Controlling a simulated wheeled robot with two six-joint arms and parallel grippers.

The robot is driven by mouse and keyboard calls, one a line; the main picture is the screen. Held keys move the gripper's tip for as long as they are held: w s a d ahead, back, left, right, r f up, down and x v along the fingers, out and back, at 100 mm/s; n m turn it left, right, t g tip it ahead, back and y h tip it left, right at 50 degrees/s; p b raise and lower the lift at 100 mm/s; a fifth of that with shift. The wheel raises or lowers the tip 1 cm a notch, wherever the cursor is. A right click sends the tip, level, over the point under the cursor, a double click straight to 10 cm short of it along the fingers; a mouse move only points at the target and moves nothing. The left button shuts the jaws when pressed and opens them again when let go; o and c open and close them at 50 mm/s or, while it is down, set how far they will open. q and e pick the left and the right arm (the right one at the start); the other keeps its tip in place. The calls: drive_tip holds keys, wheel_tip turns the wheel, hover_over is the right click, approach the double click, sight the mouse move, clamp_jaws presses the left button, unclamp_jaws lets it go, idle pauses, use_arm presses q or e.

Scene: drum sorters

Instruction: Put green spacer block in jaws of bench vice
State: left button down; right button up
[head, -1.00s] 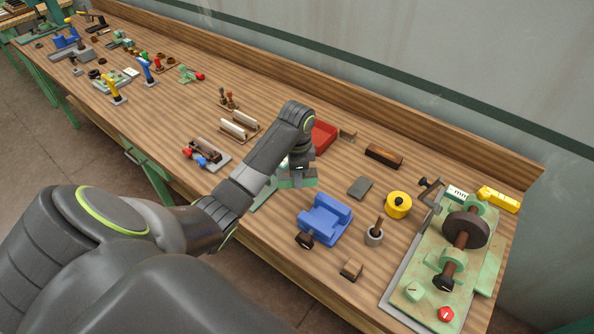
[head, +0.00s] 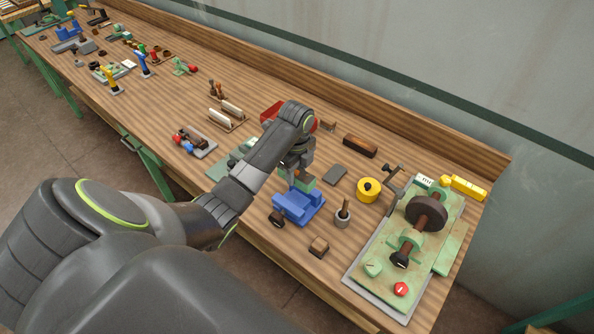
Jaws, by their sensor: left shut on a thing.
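The bench vice (head: 299,208) is the blue block-like body with a dark round handle end, on the wooden bench right of centre. My left gripper (head: 303,178) points down over the vice's far side, shut on the green spacer block (head: 309,181). Only part of the block shows below the gripper. The gripper and block hide part of the vice's jaws, and I cannot tell whether the block touches them. My right gripper is not in view.
A grey cup with a stick (head: 343,216), a yellow drum (head: 368,190), a dark flat plate (head: 335,175) and a small wooden block (head: 319,247) lie around the vice. A green machine (head: 375,269) stands at the right. A red tray (head: 270,113) is behind my arm.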

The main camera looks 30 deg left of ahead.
use_arm(q)
drive_tip(key=shift+f, duration=0.35)
drive_tip(key=shift+d+f+b, duration=0.1)
drive_tip(key=shift+f+b, duration=0.5)
drive_tip(key=shift+f, duration=0.05)
drive_tip(key=shift+f+b, duration=0.95)
drive_tip(key=shift+f, duration=0.9)
drive_tip(key=shift+r+p, duration=0.1)
drive_tip(key=shift+p, duration=0.25)
drive_tip(key=shift+p, duration=0.5)
